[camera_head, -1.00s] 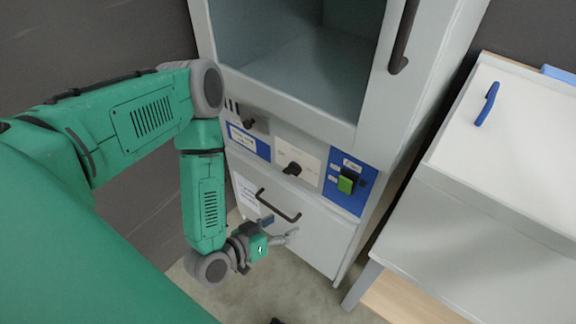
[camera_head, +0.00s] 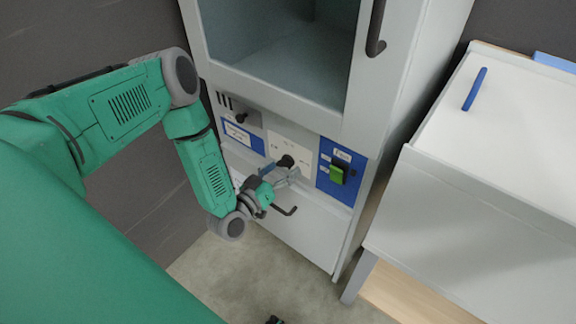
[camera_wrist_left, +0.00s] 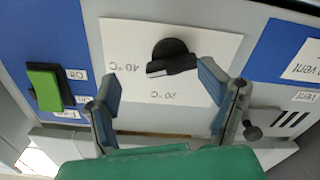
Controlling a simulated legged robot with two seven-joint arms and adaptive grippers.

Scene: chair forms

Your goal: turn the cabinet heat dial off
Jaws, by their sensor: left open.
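The heat dial is a black knob (camera_head: 286,160) on a white panel (camera_head: 302,151) of the grey cabinet. In the left wrist view the knob (camera_wrist_left: 172,56) sits on the white panel, which carries "40 °C" and "20 °C" marks. My left gripper (camera_head: 281,173) is just in front of and below the knob in the head view. In the left wrist view its two fingers (camera_wrist_left: 158,78) are spread wide, with the knob just beyond and between them. I see no contact with the knob.
A green switch (camera_head: 337,174) on a blue panel is right of the dial, and a small vent knob (camera_head: 241,118) is left of it. A dark drawer handle (camera_head: 285,210) lies below. A white-lidded box with a blue handle (camera_head: 475,89) stands at the right.

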